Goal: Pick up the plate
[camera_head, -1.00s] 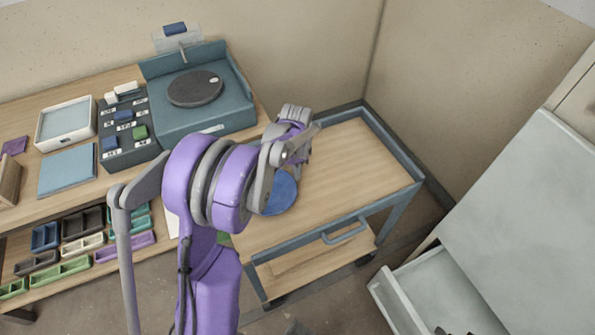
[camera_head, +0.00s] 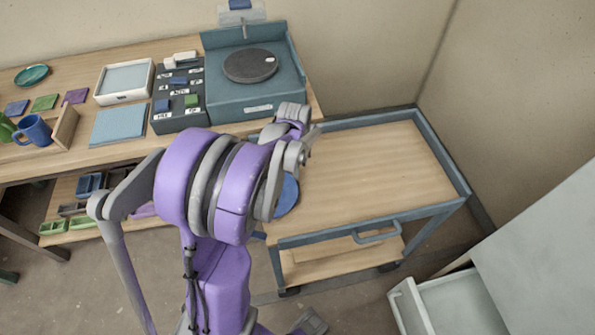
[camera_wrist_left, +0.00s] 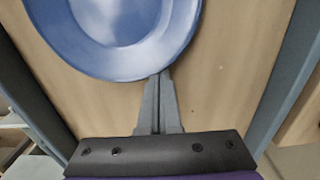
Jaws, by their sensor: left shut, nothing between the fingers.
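A round blue plate (camera_head: 288,195) lies on the wooden top of the cart, near its left end. Part of it is hidden behind my left arm in the head view. In the left wrist view the blue plate (camera_wrist_left: 120,30) fills the upper part, cut off by the top edge. My left gripper (camera_wrist_left: 164,76) is shut and empty, its fingertips at the plate's near rim; I cannot tell whether they touch it. In the head view its fingers are hidden behind the arm. A smaller green plate (camera_head: 31,75) sits on the workbench at the far left. My right gripper is not in view.
The cart (camera_head: 452,172) has a raised blue-grey rim, and its top right of the plate is clear. The workbench at left holds a turntable (camera_head: 250,66), a tray (camera_head: 124,82) and a blue mug (camera_head: 35,130). An open drawer (camera_head: 450,305) stands at lower right.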

